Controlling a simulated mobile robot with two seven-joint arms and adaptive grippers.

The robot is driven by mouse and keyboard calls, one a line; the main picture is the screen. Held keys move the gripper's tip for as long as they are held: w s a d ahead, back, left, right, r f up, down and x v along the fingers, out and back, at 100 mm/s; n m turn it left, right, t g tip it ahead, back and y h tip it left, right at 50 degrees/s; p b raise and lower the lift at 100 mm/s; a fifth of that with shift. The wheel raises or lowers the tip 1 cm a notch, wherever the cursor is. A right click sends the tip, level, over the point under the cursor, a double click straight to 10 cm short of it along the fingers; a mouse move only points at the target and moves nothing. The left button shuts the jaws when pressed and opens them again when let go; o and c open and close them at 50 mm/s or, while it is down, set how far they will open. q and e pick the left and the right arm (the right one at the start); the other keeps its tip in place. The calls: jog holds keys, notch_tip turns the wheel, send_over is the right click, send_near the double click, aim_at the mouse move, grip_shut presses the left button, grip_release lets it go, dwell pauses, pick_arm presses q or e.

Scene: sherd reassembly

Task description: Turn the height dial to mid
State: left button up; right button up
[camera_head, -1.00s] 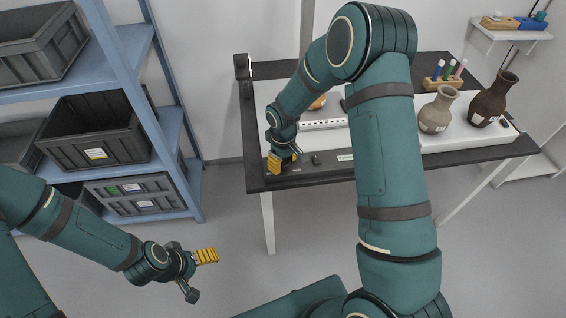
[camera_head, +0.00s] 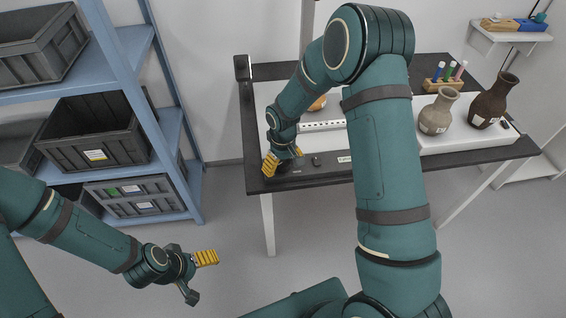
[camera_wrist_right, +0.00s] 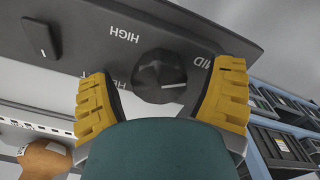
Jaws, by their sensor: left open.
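The black height dial (camera_wrist_right: 158,77) is on the dark front panel, seen close up in the right wrist view. Its white pointer mark points to the right of the picture. The labels HIGH (camera_wrist_right: 123,34) and MID (camera_wrist_right: 212,63) appear upside down; MID is partly covered by a finger. My right gripper (camera_wrist_right: 161,95) is open, its yellow fingers on either side of the dial with visible gaps. In the head view my right gripper (camera_head: 283,160) is at the table's front left corner and hides the dial. My left gripper (camera_head: 204,275) is open and empty over the floor.
The table (camera_head: 440,158) carries a beige vase (camera_head: 437,112), a brown vase (camera_head: 491,102) and a tube rack (camera_head: 440,84). A blue shelf (camera_head: 183,195) with grey crates stands at left. The floor between is clear.

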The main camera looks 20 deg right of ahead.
aim_at(283, 162)
notch_tip(283, 162, up, 12)
dwell(0.7)
dwell(0.4)
